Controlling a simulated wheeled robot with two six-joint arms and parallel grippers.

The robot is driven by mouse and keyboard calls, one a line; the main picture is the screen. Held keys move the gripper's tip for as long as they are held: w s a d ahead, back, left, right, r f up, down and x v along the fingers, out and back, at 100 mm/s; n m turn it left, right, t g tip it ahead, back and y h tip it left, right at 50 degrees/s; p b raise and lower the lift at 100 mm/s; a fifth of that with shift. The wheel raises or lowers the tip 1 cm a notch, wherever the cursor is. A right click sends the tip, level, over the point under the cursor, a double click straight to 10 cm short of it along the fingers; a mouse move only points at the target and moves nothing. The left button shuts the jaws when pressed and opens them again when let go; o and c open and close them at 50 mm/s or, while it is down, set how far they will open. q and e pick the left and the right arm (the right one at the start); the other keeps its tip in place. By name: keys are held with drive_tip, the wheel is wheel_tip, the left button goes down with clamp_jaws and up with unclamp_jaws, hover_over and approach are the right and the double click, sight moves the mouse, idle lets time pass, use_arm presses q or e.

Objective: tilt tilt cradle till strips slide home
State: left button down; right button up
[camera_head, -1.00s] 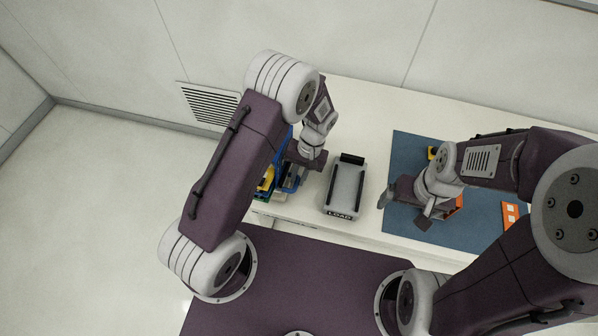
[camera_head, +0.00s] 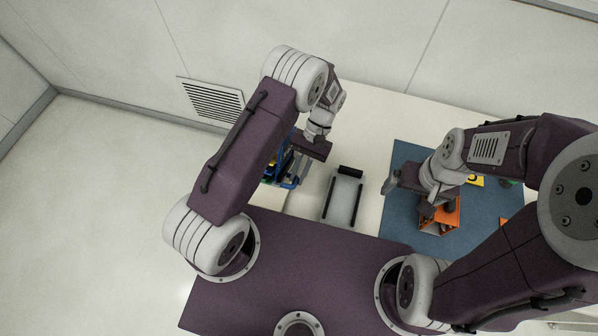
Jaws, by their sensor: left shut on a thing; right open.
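My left gripper (camera_head: 304,160) is shut on a blue frame (camera_head: 291,182), which I take to be the tilt cradle. The frame stands at the left of the white bench and shows some yellow and dark parts. My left arm hides much of it, so I cannot tell its tilt, or make out any strips. A grey block with dark side rails (camera_head: 343,198) lies on the bench to the right of my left gripper. My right gripper (camera_head: 410,194) is open, over the blue mat beside an orange open box (camera_head: 438,220).
The blue mat (camera_head: 400,226) covers the bench's right part. A yellow piece (camera_head: 475,181) and a green piece (camera_head: 508,183) lie on it, with an orange edge (camera_head: 504,223) partly hidden by my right arm. Bare bench (camera_head: 375,105) shows behind.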

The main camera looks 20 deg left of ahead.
use_arm(q)
drive_tip(key=shift+w+r, duration=0.2)
use_arm(e)
drive_tip(key=shift+w, duration=0.3)
use_arm(q)
drive_tip(key=c, duration=1.4)
unclamp_jaws()
drive_tip(key=shift+w+d, duration=0.1)
drive_tip(key=shift+w, duration=0.05)
drive_tip(key=b+v, duration=0.3)
drive_tip(key=v, duration=0.6)
use_arm(e)
wheel_tip(320, 180, down, 3)
drive_tip(key=shift+r, duration=0.1)
use_arm(q)
drive_tip(key=shift+f, duration=0.15)
